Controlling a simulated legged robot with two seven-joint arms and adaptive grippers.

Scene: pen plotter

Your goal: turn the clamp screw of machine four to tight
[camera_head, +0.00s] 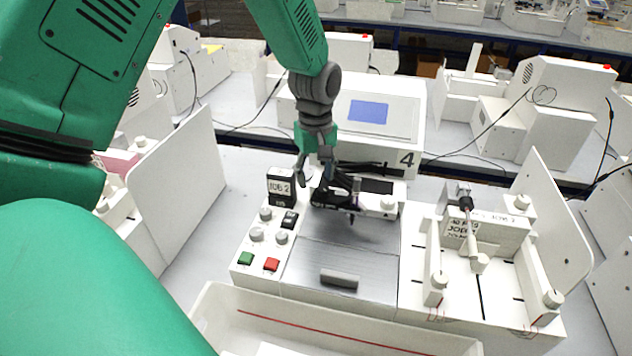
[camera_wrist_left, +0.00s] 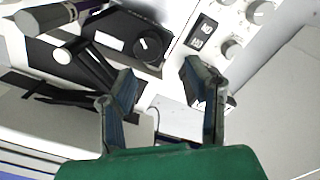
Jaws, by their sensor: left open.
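Machine four (camera_head: 407,158) is the white plotter in the middle, with a blue screen and a "4" on its front. Its black pen carriage (camera_head: 337,190) lies under my left gripper (camera_head: 315,172). The left gripper points down with its fingers apart and nothing between them. In the left wrist view, a round black knob with a pale mark (camera_wrist_left: 149,45), which looks like the clamp screw, sits on a black plate. It lies beyond the open left fingertips (camera_wrist_left: 158,80), apart from them. In the head view the gripper and carriage hide this knob. My right gripper is not in view.
A control panel (camera_head: 258,236) with knobs and green and red buttons stands left of the grey plate (camera_head: 345,262). A white fixture with a pen (camera_head: 469,232) stands at right. A white tray (camera_head: 300,322) lies in front. Upright white panels flank the machine.

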